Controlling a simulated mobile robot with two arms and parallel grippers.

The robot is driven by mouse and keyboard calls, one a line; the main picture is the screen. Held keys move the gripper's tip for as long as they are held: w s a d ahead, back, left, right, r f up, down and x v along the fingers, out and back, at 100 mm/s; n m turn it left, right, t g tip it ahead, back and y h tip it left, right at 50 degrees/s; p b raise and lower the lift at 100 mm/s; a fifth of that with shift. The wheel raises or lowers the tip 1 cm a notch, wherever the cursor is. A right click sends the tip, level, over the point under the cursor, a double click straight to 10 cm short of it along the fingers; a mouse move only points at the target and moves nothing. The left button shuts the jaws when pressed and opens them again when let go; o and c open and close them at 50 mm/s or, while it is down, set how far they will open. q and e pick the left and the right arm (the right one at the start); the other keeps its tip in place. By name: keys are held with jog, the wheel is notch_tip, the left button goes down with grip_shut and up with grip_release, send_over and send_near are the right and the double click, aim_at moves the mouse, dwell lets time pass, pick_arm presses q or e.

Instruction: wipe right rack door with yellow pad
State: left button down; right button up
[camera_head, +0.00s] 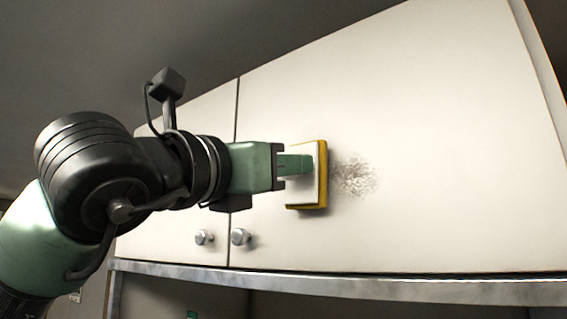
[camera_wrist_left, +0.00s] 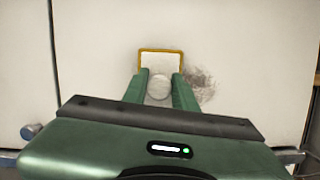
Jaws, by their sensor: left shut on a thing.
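The yellow pad (camera_head: 322,176) has a white backing and is held upright at the right rack door (camera_head: 430,120). My left gripper (camera_head: 303,164) is shut on the pad's backing; in the left wrist view the gripper fingers (camera_wrist_left: 160,88) close around a round pale knob on the pad (camera_wrist_left: 160,58). The pad's face is turned to the door; whether it touches cannot be told for sure. A grey speckled smudge (camera_head: 355,177) is on the door just right of the pad, and it also shows in the left wrist view (camera_wrist_left: 200,88). My right gripper is not in view.
The left rack door (camera_head: 180,235) is beside it, past a vertical seam. Two round metal knobs, the left one (camera_head: 204,237) and the right one (camera_head: 240,237), stick out low near the seam. A metal ledge (camera_head: 400,290) runs below the doors.

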pick_arm(q)
jog(key=shift+w+d, duration=0.35)
jog(key=shift+w, duration=0.1)
